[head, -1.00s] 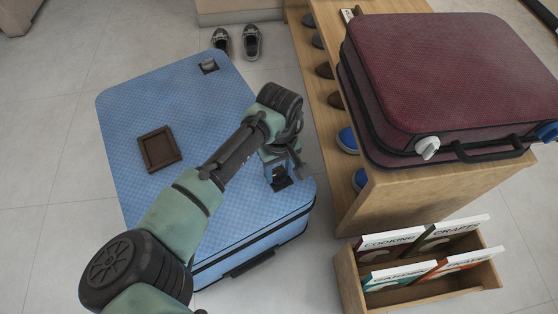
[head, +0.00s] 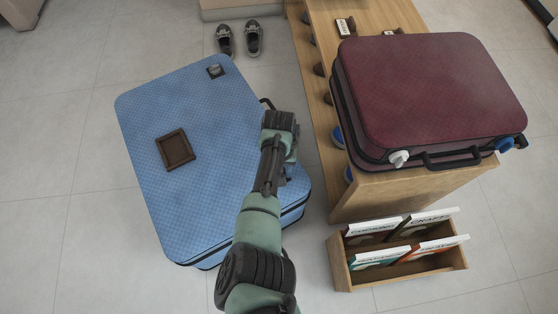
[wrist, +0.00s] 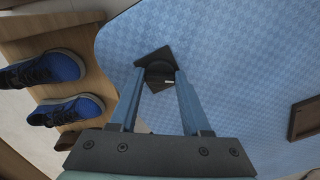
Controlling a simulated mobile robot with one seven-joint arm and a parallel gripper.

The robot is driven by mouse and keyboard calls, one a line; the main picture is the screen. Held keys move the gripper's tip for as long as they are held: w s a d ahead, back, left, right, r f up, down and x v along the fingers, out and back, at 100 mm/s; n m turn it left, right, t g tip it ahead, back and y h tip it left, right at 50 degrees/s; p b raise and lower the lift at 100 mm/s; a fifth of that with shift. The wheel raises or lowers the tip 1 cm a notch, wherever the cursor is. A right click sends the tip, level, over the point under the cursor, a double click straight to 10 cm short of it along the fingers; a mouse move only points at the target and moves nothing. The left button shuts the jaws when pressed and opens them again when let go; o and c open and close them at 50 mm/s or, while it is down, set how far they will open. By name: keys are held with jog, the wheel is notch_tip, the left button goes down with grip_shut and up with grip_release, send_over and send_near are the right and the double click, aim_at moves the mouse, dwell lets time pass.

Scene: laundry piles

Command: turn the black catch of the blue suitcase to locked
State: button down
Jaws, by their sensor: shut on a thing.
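The blue suitcase (head: 205,130) lies flat on the floor, and its blue checked lid fills much of the wrist view (wrist: 235,60). The black catch (wrist: 157,66) is a round knob with a small pale mark on a dark square plate near a corner of the lid. My gripper (wrist: 160,80) is shut on the knob, one finger on each side. In the head view my arm hides this catch. I cannot tell from the mark whether it stands at locked.
A brown square tray (head: 175,150) lies on the lid. To the right, a wooden bench (head: 365,200) bears a dark red suitcase (head: 430,95); blue shoes (wrist: 65,110) sit beside the blue suitcase. A book box (head: 340,262) stands in front. Open floor lies left.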

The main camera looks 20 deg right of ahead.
jog(key=m, duration=0.5)
jog(key=shift+m+p, duration=0.3)
jog(key=shift+p, duration=0.05)
jog(key=m, duration=0.5)
jog(key=shift+w+m, duration=0.1)
jog(key=shift+m, duration=0.2)
jog(key=shift+c, duration=1.8)
grip_release()
jog(key=shift+r, duration=0.15)
notch_tip(320, 180, up, 13)
jog(key=p, duration=0.7)
jog(key=shift+p, duration=0.35)
